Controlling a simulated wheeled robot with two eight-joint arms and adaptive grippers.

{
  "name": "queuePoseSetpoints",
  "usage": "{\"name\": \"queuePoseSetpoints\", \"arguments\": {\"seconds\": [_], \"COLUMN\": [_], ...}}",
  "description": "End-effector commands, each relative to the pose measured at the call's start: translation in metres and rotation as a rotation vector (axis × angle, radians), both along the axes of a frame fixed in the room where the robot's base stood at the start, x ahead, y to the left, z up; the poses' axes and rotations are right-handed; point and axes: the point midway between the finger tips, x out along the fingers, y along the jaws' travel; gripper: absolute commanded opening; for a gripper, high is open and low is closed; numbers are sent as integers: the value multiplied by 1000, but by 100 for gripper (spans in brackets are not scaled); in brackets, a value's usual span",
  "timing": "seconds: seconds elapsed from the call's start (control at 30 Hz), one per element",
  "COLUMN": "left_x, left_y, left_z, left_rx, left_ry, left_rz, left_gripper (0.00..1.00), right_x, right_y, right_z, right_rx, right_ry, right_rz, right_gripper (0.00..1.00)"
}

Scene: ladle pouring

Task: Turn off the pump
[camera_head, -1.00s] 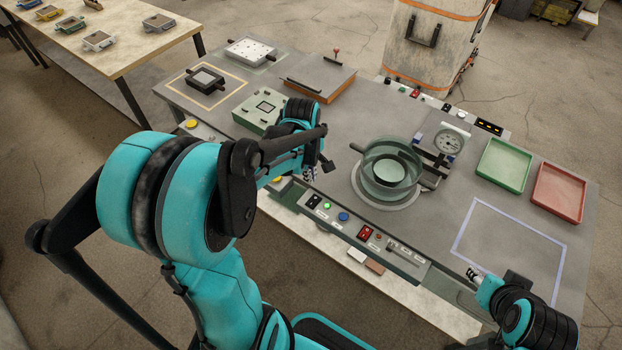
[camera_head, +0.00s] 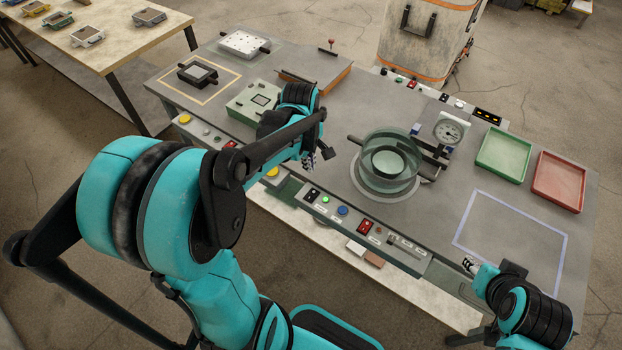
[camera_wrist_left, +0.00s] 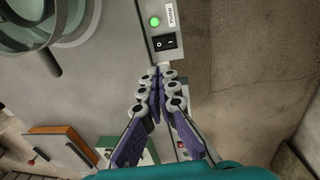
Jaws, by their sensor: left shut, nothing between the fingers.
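The pump switch is a black rocker (camera_head: 312,195) at the left end of the front control panel. It shows larger in the left wrist view (camera_wrist_left: 165,42), with a lit green lamp (camera_wrist_left: 155,21) and a label reading PUMP beside it. My left gripper (camera_head: 309,163) is over the table's front edge, just behind the switch in the head view. In the left wrist view its fingertips (camera_wrist_left: 159,72) are together and empty, close to the rocker's end of the panel; contact cannot be told. My right gripper (camera_head: 470,265) is small, near the blue-outlined square; its fingers are unclear.
A blue button (camera_head: 342,211) and a red switch (camera_head: 365,227) sit farther right along the panel. A glass pot (camera_head: 388,160) stands behind it. Green (camera_head: 503,155) and red (camera_head: 559,181) trays lie at right. A green box (camera_head: 254,101) is behind the left arm.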

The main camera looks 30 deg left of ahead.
Motion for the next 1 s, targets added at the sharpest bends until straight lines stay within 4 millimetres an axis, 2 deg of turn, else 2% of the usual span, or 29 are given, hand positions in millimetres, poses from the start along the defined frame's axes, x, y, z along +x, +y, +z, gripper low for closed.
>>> {"name": "queuePoseSetpoints", "arguments": {"seconds": [0.17,0.4,0.6,0.8,1.0], "left_x": [3,10,14,16,17], "left_y": [0,0,0,-1,-1], "left_z": [-28,-81,-116,-134,-136], "left_rx": [0,0,0,0,0], "left_ry": [0,0,0,0,0], "left_rz": [0,0,1,1,1], "left_gripper": [0,0,0,0,0], "right_x": [0,0,0,0,0], "right_y": [0,0,0,0,0], "right_z": [-13,-36,-52,-60,-60], "right_rx": [0,0,0,0,0], "right_ry": [0,0,0,0,0], "right_rz": [0,0,0,0,0], "right_gripper": [38,38,38,38,38]}}
